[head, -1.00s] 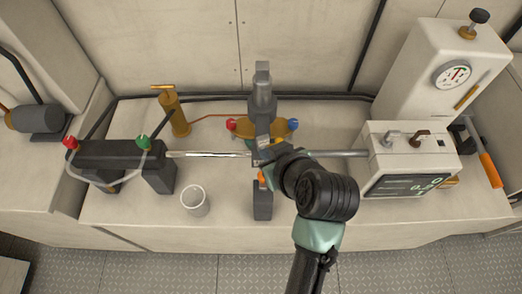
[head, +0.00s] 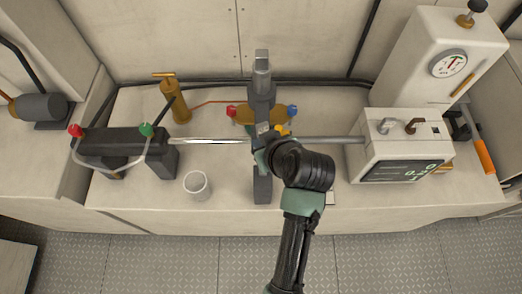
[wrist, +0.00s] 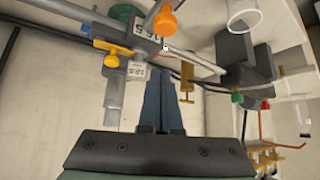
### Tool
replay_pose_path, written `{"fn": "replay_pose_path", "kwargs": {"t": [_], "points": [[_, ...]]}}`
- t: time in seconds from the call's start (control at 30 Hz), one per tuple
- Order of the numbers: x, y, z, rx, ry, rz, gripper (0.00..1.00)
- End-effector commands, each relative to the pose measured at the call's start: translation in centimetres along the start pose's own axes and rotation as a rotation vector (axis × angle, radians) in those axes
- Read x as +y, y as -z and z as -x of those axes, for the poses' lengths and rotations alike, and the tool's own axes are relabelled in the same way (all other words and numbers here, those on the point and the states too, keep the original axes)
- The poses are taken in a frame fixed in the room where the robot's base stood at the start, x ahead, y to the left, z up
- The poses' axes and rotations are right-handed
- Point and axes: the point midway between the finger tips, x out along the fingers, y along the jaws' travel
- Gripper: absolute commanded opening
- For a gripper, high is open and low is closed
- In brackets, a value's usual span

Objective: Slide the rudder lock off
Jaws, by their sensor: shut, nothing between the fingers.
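A grey tiller bar (head: 262,188) runs from back to front across a silver rod (head: 215,141). A yellow piece (head: 283,130) shows beside the crossing. I cannot tell for certain which part is the rudder lock. My gripper (head: 262,143) is over the crossing, hiding part of it. In the wrist view my gripper (wrist: 167,82) is shut and empty, just below the block; I cannot tell whether it touches.
A black cylinder (head: 125,142) with red and green fittings stands left. A white cup (head: 196,185) and a brass pump (head: 175,100) are near it. A white box with a display (head: 400,150) stands right. The bench front between cup and bar is clear.

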Motion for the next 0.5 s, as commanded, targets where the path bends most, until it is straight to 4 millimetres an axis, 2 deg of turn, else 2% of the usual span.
{"fn": "replay_pose_path", "kwargs": {"t": [0.1,0.27,0.3,0.37,0.5], "points": [[0.0,0.1,-2.3,-0.002,0.002,-0.001,0.0],[-0.1,0.1,-5.0,-0.002,0.002,0.0,0.0],[0.0,-0.1,-5.2,-0.002,0.001,0.0,0.0],[0.0,-1.1,-4.1,-0.004,-0.001,-0.003,0.0],[0.0,-2.5,-3.3,-0.002,-0.001,-0.002,0.0]]}}
